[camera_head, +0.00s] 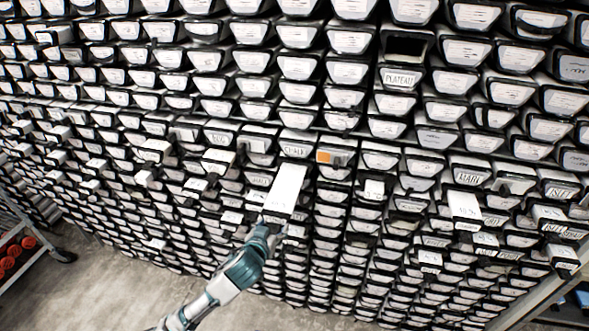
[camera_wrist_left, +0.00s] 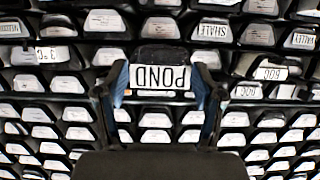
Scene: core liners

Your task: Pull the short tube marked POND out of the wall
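The POND tube has a white front label with black lettering, upside down in the left wrist view (camera_wrist_left: 160,77). In the head view a long white tube top (camera_head: 287,188) sticks well out of the wall, right at my left gripper (camera_head: 272,219). The gripper partly hides the tube's front end in the head view. My right gripper is not in view.
The wall is packed with rows of white-labelled tubes. Several others stick out, such as one at the right (camera_head: 464,206). An open dark slot (camera_head: 405,46) sits above the PLATEAU label. A cart with red items (camera_head: 22,245) stands at the left. The floor (camera_head: 110,290) is clear.

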